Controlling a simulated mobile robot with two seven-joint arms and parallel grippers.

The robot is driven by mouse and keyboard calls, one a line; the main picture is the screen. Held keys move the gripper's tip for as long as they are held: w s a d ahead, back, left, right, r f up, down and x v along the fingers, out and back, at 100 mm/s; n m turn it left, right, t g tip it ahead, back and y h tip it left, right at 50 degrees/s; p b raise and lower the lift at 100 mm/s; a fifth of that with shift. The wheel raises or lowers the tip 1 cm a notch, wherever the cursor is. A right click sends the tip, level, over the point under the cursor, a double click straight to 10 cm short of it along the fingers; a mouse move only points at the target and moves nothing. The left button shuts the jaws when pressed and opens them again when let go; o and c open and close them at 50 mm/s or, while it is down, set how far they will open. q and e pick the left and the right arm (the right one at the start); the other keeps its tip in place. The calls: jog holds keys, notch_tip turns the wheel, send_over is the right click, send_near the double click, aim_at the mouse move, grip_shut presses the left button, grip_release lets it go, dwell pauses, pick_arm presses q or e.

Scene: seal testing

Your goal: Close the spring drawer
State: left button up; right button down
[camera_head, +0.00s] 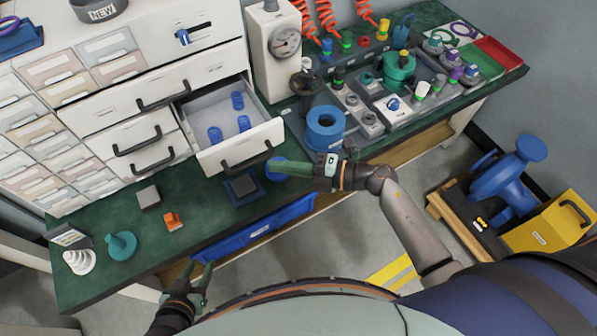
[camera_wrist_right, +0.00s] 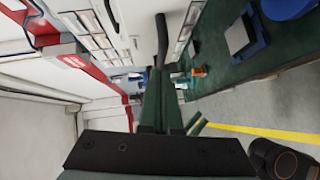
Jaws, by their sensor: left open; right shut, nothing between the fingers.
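The spring drawer (camera_head: 240,148) is pulled open from the white cabinet, with a few blue springs (camera_head: 215,134) lying inside. Its dark bar handle (camera_head: 247,161) is on the front. My right gripper (camera_head: 276,166) is shut and empty, its green fingers pointing left, just right of the handle in the head view. In the right wrist view the shut fingers (camera_wrist_right: 158,82) point toward a dark handle (camera_wrist_right: 162,38); whether they touch it I cannot tell. My left gripper (camera_head: 203,274) is open and empty, low near the bench's front edge.
A round blue part under my right fingers and a dark square block (camera_head: 243,188) sit on the green bench (camera_head: 205,205). A blue ring-shaped part (camera_head: 325,127) stands right of the drawer. The other cabinet drawers (camera_head: 135,145) look shut.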

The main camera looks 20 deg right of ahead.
pick_arm(q)
jog(key=shift+d, duration=0.15)
pick_arm(e)
jog(key=shift+w+a+f, duration=0.2)
jog(key=shift+w, duration=0.55)
jog(key=shift+w, duration=0.1)
